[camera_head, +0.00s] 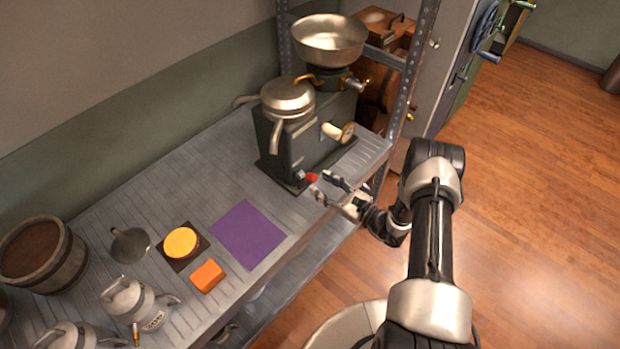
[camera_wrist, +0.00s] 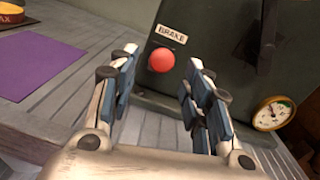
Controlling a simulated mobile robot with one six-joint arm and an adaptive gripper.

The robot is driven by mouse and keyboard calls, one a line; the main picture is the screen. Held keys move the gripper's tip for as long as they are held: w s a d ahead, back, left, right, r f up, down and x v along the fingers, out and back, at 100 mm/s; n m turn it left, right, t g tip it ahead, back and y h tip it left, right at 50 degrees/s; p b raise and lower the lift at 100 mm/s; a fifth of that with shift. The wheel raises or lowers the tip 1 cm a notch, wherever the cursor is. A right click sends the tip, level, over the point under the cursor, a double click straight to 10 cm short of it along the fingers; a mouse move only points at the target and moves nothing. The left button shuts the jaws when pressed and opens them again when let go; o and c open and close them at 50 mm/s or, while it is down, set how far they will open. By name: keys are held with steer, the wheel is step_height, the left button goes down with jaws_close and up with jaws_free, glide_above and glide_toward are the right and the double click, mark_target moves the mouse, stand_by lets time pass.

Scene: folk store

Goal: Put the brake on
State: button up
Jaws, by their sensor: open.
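The brake control is a red ball knob (camera_wrist: 161,60) under a "BRAKE" label (camera_wrist: 173,33) on the front of a dark green machine (camera_wrist: 215,40). In the head view the red knob (camera_head: 312,177) sits low on the machine (camera_head: 305,140), near the bench edge. My gripper (camera_wrist: 160,75) is open, its two fingers apart with the knob showing between and just beyond the tips. Whether the fingers touch the knob I cannot tell. In the head view my gripper (camera_head: 325,187) is right beside the knob.
A crank handle (camera_head: 340,131) sticks out of the machine above my gripper. A gauge (camera_wrist: 273,113) is at right in the wrist view. A purple mat (camera_head: 248,234), an orange block (camera_head: 207,276) and a yellow disc (camera_head: 181,242) lie on the bench (camera_head: 190,165).

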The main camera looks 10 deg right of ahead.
mark_target(310, 177)
steer(key=x, duration=0.5)
steer(key=shift+w+a+b, duration=0.25)
steer(key=shift+w+b, duration=0.05)
steer(key=shift+b, duration=0.05)
steer(key=shift+c, duration=0.4)
jaws_close()
